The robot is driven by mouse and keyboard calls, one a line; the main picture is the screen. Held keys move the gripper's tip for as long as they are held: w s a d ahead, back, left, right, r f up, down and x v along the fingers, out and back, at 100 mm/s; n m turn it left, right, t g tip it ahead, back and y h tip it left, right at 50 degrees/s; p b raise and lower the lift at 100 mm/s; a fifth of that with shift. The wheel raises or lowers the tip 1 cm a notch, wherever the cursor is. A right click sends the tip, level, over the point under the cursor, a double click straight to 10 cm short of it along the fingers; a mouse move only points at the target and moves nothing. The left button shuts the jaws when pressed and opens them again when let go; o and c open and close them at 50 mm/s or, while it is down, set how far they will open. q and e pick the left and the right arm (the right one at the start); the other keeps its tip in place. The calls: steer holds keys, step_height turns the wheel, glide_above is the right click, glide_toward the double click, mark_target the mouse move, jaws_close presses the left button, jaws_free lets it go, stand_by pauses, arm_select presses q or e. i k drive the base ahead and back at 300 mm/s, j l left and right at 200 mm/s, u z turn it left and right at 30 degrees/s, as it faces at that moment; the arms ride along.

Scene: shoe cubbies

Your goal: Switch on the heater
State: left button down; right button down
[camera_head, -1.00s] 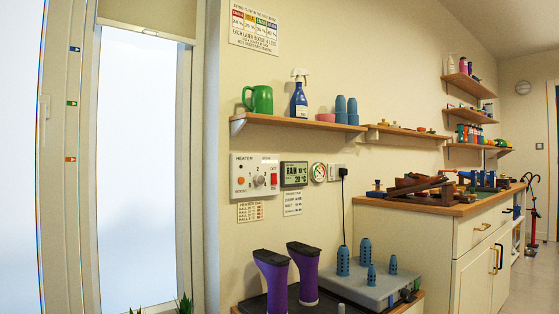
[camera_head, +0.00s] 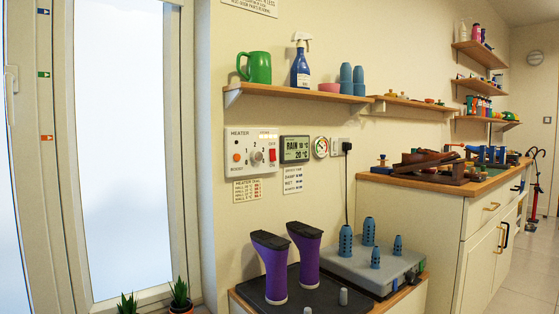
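The heater panel (camera_head: 251,152) is a white box on the wall below the long shelf, labelled HEATER. It has a round dial (camera_head: 257,156) in the middle with numbers around it. An orange spot (camera_head: 237,157) is at its left and a red switch (camera_head: 272,155) at its right. I cannot tell the switch's position at this size. Neither of my grippers shows in the head view.
A wooden shelf (camera_head: 300,94) with a green mug, spray bottle and blue cups is above the panel. Purple boots (camera_head: 275,270) stand on a dark tray below. A weather display (camera_head: 295,149) is beside the panel. A wooden-topped cabinet (camera_head: 420,235) stands at right.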

mark_target(273, 152)
steer(key=i+l, duration=0.1)
steer(key=i, duration=0.55)
steer(key=i+l, duration=0.1)
steer(key=i, duration=0.5)
steer(key=i+j, duration=0.4)
